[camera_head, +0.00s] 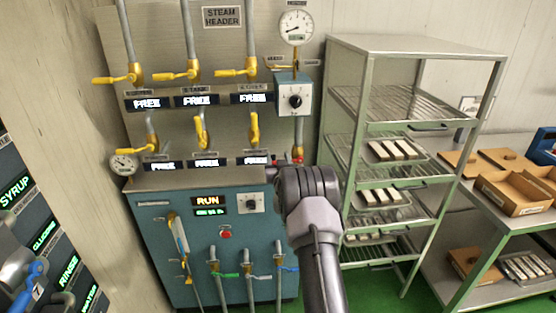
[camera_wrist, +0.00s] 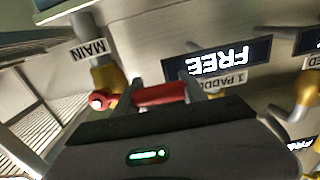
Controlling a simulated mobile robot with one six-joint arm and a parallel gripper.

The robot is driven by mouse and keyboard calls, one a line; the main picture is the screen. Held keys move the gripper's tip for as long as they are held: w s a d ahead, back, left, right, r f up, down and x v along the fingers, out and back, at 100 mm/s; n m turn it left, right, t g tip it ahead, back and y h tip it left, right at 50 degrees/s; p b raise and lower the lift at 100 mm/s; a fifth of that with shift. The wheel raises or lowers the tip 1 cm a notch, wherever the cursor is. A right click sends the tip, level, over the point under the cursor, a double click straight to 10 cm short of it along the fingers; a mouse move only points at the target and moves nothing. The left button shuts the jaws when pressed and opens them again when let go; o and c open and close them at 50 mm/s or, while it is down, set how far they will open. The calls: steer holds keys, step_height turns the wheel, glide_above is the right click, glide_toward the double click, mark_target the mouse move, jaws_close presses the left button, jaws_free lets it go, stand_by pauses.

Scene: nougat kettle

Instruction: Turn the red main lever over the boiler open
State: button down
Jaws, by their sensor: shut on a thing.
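The red main lever (camera_wrist: 160,95) sits on a brass valve beside an upside-down MAIN label (camera_wrist: 89,48) in the wrist view. It lies roughly crosswise to its pipe. My gripper (camera_wrist: 164,88) is shut on the lever's red handle, one finger on each side. In the head view the red lever (camera_head: 298,160) shows only in small part above the boiler (camera_head: 150,240), a blue cabinet with a lit RUN display. My gripper (camera_head: 272,172) is there at the boiler's top right corner, and my wrist hides most of the lever.
Several yellow-handled valves (camera_head: 200,131) and FREE displays (camera_head: 197,101) line the panel left of the lever. A gauge (camera_head: 296,27) and a dial box (camera_head: 294,97) are above. A metal rack (camera_head: 345,130) with trays stands close on the right.

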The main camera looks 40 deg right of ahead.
steer(key=shift+b, duration=0.35)
steer(key=r+m+b, duration=0.1)
steer(key=m+b, duration=0.1)
steer(key=b, duration=0.1)
steer(key=d+r+m+b, duration=0.1)
steer(key=r+m+b, duration=0.1)
steer(key=b, duration=0.1)
steer(key=s+r+m+b, duration=0.1)
steer(key=m+b, duration=0.2)
steer(key=shift+d+r+b, duration=0.3)
steer(key=shift+d+b, duration=0.05)
steer(key=shift+b, duration=0.05)
steer(key=c, duration=0.6)
jaws_free()
steer(key=shift+c, duration=0.2)
